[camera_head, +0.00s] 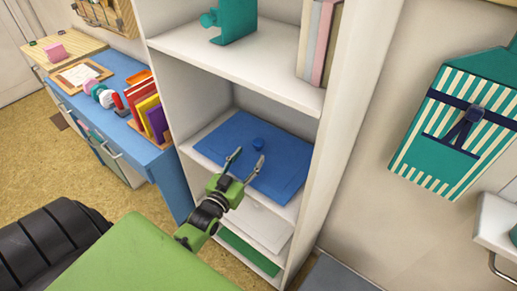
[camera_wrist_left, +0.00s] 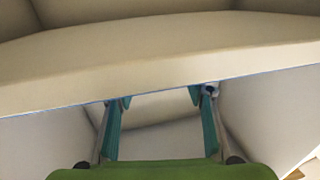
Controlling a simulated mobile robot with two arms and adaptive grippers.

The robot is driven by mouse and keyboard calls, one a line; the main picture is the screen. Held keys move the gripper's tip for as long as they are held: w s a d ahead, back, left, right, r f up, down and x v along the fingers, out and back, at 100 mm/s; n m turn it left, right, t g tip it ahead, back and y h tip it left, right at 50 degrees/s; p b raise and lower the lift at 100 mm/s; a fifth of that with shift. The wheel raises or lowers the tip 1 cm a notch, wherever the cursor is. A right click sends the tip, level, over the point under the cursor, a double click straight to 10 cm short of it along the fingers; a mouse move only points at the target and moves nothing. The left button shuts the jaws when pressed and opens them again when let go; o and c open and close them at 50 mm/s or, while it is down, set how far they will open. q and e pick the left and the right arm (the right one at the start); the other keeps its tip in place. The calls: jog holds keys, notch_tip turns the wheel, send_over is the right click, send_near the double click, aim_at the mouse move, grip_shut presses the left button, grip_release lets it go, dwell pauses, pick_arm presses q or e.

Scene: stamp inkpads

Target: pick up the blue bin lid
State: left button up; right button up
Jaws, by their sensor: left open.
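The blue bin lid (camera_head: 285,165) lies flat on a middle shelf of the white shelf unit. Its round blue knob (camera_head: 258,144) stands up near the middle of it. My left gripper (camera_head: 249,157) is open and empty at the lid's front part, its fingers pointing toward the knob. I cannot tell whether the fingers touch the lid. In the left wrist view, the open left gripper (camera_wrist_left: 160,100) has its fingers apart with nothing between them. A thin blue line crosses there, but the knob is not visible. My right gripper is not in view.
The white shelf unit's side panel (camera_head: 330,150) bounds the lid's shelf on the right. A shelf (camera_head: 225,55) above holds a teal object (camera_head: 236,22) and upright books (camera_head: 318,45). A blue cabinet (camera_head: 165,165) stands left. A striped apron (camera_head: 455,125) hangs right.

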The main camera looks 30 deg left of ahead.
aim_at(256, 145)
pick_arm(q)
jog(key=shift+w, duration=0.45)
jog(key=w, duration=0.3)
jog(key=w+p, duration=0.1)
jog(key=shift+w+a+r, duration=0.25)
jog(key=shift+a+r, duration=0.1)
jog(key=shift+w+f, duration=0.1)
jog(key=shift+w, duration=0.3)
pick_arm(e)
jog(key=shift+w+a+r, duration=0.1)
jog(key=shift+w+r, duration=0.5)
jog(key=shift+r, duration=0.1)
pick_arm(q)
jog(key=shift+s, duration=0.1)
grip_shut()
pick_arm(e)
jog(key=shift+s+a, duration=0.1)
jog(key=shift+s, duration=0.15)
